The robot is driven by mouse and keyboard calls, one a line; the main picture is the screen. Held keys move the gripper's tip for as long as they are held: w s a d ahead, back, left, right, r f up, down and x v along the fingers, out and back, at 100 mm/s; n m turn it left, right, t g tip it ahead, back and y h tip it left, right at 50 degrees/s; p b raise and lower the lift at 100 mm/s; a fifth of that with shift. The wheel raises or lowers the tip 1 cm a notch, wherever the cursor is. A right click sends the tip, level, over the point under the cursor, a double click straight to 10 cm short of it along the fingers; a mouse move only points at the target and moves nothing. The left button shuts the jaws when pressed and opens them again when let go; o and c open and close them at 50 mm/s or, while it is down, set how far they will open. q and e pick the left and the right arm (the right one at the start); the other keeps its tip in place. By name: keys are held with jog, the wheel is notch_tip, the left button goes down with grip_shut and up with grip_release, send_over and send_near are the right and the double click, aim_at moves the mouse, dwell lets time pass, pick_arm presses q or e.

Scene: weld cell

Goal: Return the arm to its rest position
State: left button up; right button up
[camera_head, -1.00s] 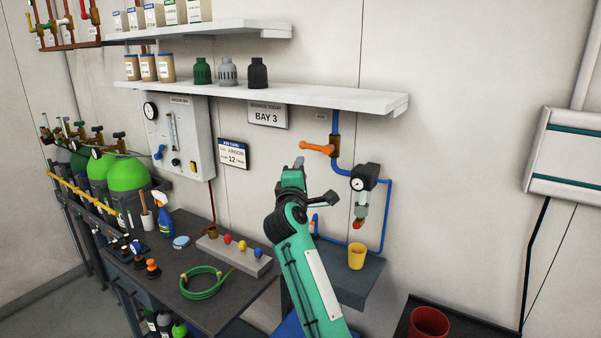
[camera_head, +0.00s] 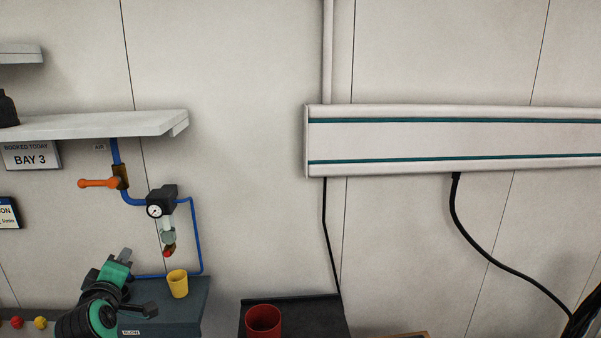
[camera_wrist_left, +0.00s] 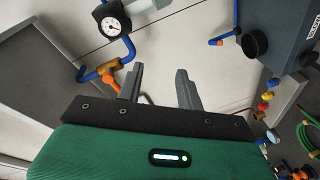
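My left gripper (camera_head: 124,257) is at the lower left of the head view, below and left of the pressure gauge (camera_head: 155,210). Its green wrist and part of the arm show; the rest is cut off by the lower edge. In the left wrist view its two grey fingers (camera_wrist_left: 160,88) stand apart with nothing between them, so it is open and empty. The wall and the blue air pipe (camera_wrist_left: 128,48) show beyond the fingers. My right gripper is in neither view.
An orange valve handle (camera_head: 97,183) and a white shelf (camera_head: 95,125) are above. A red cup (camera_head: 263,320) stands on a dark surface (camera_head: 318,315). Bare wall fills the middle.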

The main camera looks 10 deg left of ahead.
pick_arm(q)
jog(key=s+d+f+m+g+h, duration=0.25)
jog(key=s+d+f+m, duration=0.4)
jog(key=f, duration=0.35)
jog(key=s+d+f+m+g+h, duration=0.25)
jog(key=s+d+f+m, duration=0.35)
jog(key=f, duration=0.3)
jog(key=s+d+f+m+g+h, duration=0.1)
jog(key=s+d+f+m+g, duration=0.3)
jog(key=s, duration=0.6)
jog(key=s+d+f+m+g, duration=0.25)
jog(key=s+d+f, duration=0.35)
jog(key=s, duration=0.4)
notch_tip(320, 180, down, 34)
jog(key=g+b, duration=0.1)
jog(key=g, duration=0.1)
jog(key=s+a+f+g+b, duration=0.1)
jog(key=s+a+f, duration=0.2)
jog(key=s+f, duration=1.6)
jog(key=shift+s+n, duration=0.2)
jog(key=shift+n, duration=0.1)
jog(key=shift+f, duration=0.1)
